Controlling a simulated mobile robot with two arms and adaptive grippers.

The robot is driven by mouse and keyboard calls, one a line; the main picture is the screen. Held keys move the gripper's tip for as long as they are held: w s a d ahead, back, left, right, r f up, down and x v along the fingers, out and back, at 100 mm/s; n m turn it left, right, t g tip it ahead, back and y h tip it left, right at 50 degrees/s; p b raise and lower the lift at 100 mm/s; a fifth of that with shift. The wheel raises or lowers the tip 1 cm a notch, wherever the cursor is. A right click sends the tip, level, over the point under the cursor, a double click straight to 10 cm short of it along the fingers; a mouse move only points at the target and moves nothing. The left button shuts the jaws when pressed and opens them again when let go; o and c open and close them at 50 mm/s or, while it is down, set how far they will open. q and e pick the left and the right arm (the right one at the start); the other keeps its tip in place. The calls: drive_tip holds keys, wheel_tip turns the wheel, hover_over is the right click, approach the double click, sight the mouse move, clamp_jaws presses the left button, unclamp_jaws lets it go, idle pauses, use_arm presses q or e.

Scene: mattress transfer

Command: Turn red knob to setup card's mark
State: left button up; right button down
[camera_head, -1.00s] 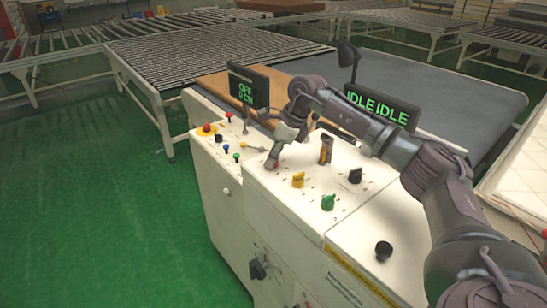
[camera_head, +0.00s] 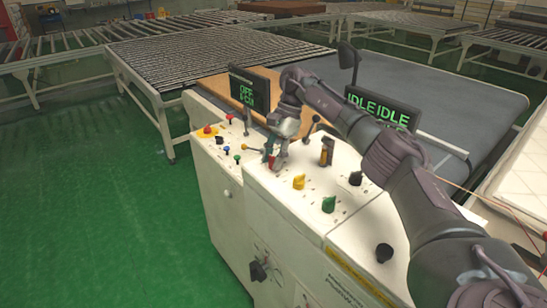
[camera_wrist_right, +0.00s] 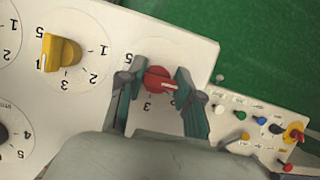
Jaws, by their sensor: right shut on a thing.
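The red knob (camera_wrist_right: 158,80) sits on a white numbered dial in the right wrist view, its white pointer line toward the right of that picture. A 3 shows below it; other numbers are partly hidden by the fingers. My right gripper (camera_wrist_right: 160,92) has one finger on each side of the knob and is shut on it. In the head view the right gripper (camera_head: 275,158) points down at the panel, with a bit of the red knob (camera_head: 271,161) showing at its fingertips. I cannot make out a setup card. My left gripper is not in view.
The white control panel (camera_head: 310,196) also carries a yellow knob (camera_head: 299,182), a green knob (camera_head: 328,204) and black knobs. Small coloured buttons and a red emergency button (camera_head: 208,130) are at its left. Screens reading OFF (camera_head: 247,92) and IDLE (camera_head: 378,108) stand behind.

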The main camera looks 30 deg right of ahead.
sight(273, 156)
drive_tip(key=shift+r+n+g+h, duration=0.1)
drive_tip(key=shift+n+g+h, duration=0.4)
drive_tip(key=shift+n, duration=1.5)
drive_tip(key=c, duration=0.8)
unclamp_jaws()
drive_tip(key=shift+o, duration=0.2)
wheel_tip(273, 156, up, 10)
drive_tip(key=shift+f, duration=0.1)
